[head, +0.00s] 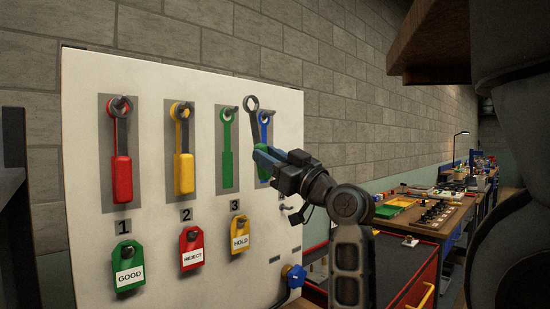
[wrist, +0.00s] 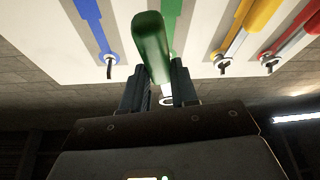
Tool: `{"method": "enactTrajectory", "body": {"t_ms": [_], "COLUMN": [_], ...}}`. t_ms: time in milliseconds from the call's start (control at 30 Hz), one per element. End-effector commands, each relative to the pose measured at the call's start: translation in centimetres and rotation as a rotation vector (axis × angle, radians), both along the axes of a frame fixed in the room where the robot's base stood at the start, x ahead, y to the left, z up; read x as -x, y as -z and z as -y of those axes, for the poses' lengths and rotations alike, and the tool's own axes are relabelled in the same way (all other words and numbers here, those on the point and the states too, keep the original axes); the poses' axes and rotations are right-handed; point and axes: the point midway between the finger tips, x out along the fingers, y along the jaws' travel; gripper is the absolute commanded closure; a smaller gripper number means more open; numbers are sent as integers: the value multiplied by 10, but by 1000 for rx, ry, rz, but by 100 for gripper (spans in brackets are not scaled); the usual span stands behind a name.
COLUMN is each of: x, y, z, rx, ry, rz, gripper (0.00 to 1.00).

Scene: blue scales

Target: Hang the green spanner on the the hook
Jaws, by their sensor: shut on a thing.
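My gripper (head: 264,157) is shut on the green spanner, whose green handle (wrist: 152,48) stands between the fingers in the wrist view. The spanner is roughly upright in front of the white board. Its grey ring end (head: 251,103) is up, between the green and blue outlines in the head view, and appears off any hook. The green outline (head: 227,160) has an empty hook (head: 231,111) at its top. In the wrist view the handle covers part of the green outline (wrist: 178,22) and hides its hook.
A red spanner (head: 122,170) and a yellow spanner (head: 184,172) hang on hooks to the left. The blue outline (head: 265,125) has a hook and is partly behind my gripper. A workbench (head: 450,215) stands at right.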

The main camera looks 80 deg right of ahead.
Motion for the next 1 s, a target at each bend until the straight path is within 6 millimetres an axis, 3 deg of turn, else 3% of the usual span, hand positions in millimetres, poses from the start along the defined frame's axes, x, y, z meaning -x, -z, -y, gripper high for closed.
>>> {"method": "enactTrajectory", "body": {"t_ms": [1000], "x": [-54], "y": [3], "z": [33], "rx": [1], "ry": [0], "rz": [2], "gripper": [100]}}
